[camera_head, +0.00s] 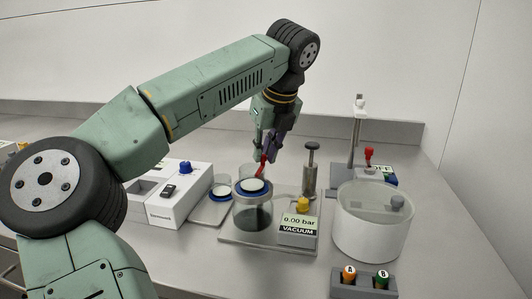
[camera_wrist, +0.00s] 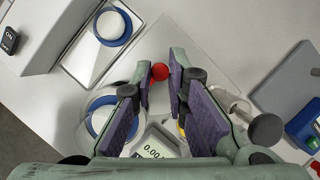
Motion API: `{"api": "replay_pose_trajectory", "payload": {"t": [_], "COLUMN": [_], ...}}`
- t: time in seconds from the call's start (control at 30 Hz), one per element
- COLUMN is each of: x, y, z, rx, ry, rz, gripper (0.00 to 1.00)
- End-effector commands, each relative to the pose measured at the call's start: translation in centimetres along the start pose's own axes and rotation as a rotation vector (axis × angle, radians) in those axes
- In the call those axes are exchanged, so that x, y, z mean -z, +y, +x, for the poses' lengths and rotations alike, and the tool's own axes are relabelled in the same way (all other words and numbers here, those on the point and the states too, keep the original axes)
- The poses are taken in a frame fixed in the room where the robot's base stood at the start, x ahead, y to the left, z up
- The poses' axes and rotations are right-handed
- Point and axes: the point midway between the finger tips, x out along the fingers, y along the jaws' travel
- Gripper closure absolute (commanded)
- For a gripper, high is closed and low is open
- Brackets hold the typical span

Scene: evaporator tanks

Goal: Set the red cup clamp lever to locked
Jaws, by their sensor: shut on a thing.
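The red cup clamp lever (camera_head: 263,166) rises beside a clear cup with a blue rim (camera_head: 252,207) on a grey plate. My gripper (camera_head: 269,144) points down over the lever from above. In the wrist view the lever's red ball (camera_wrist: 159,71) sits between the tips of my gripper (camera_wrist: 160,78), which is shut on it. The cup's blue rim (camera_wrist: 103,118) shows at left in the wrist view, partly behind a finger. The lever's lower part and pivot are hidden, so I cannot tell its exact angle.
A vacuum display (camera_head: 298,224) with a yellow knob reads 0.00 bar. A metal plunger (camera_head: 310,170) stands right of the cup. Further right are a white tub (camera_head: 370,232), a bottle rack (camera_head: 362,287) and a stand (camera_head: 357,140). A white box (camera_head: 165,210) stands left.

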Motion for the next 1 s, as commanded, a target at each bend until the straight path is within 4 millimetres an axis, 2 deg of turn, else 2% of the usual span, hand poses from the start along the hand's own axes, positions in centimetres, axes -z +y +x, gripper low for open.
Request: {"api": "replay_pose_trajectory", "payload": {"t": [0.67,0.7,1.0], "x": [-0.16,-0.15,-0.12], "y": [0.06,0.07,0.07], "z": [0.02,0.02,0.03], "rx": [-0.021,-0.021,-0.021], "ry": [-0.001,-0.001,0.0], "rz": [-0.052,-0.052,-0.051], "gripper": [1.0,0.83,0.66]}}
